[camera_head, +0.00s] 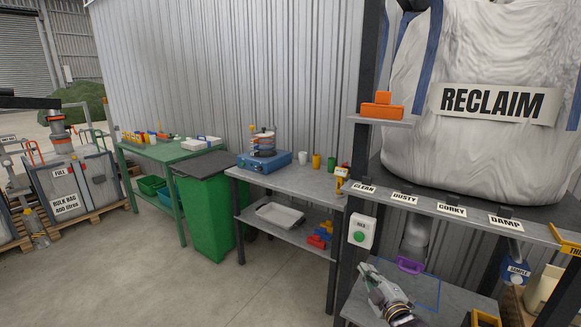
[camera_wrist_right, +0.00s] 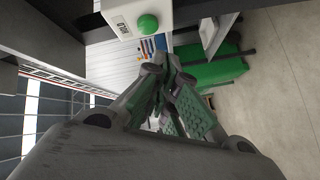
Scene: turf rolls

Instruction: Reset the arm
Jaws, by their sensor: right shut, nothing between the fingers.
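My right gripper (camera_head: 370,275) shows at the lower right in the head view, over the lower shelf of the rack and below the white button box. Its arm comes in from the bottom. In the right wrist view its two fingers (camera_wrist_right: 172,68) come together and are shut with nothing between them. The box (camera_head: 361,232) has a green button and also shows in the right wrist view (camera_wrist_right: 122,14), beyond the fingertips. I see a gap between the fingers and the box in the head view. My left gripper is not in view.
A rack with a labelled shelf edge (camera_head: 430,205) carries a large RECLAIM bag (camera_head: 480,140). A purple handle (camera_head: 410,265) is beside my right gripper. A grey bench (camera_head: 300,181), green bin (camera_head: 205,215) and green table (camera_head: 165,152) stand left. The concrete floor at front left is clear.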

